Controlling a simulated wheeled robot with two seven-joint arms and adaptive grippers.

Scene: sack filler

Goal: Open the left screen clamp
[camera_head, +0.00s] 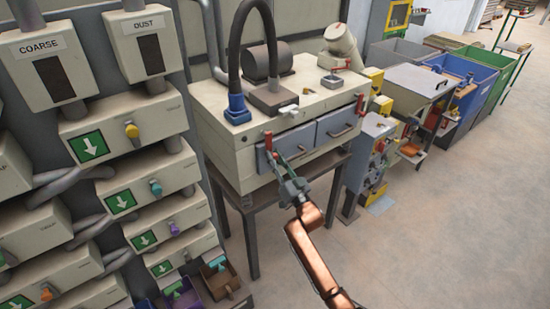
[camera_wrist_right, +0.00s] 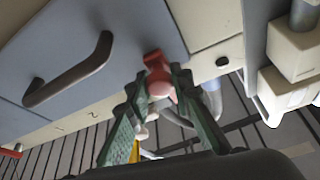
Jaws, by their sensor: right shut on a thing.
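The left screen clamp (camera_head: 268,140) is a red lever at the left end of the machine's front, beside the left grey-blue panel (camera_head: 287,150). In the right wrist view its red knob (camera_wrist_right: 157,72) sits between my green fingers. My right gripper (camera_head: 277,160) reaches up to it from below and is shut on it; the fingers hide part of the lever in the head view. It also shows in the right wrist view (camera_wrist_right: 162,84). A second red clamp (camera_head: 360,103) stands at the right end of the front. My left gripper is in neither view.
Two panels with dark bar handles (camera_head: 341,131) fill the front of the cream machine (camera_head: 225,104). A cabinet with labelled boxes (camera_head: 150,45) and pipes stands close on the left. Coloured bins (camera_head: 463,66) stand at the back right. The floor (camera_head: 450,200) at right is clear.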

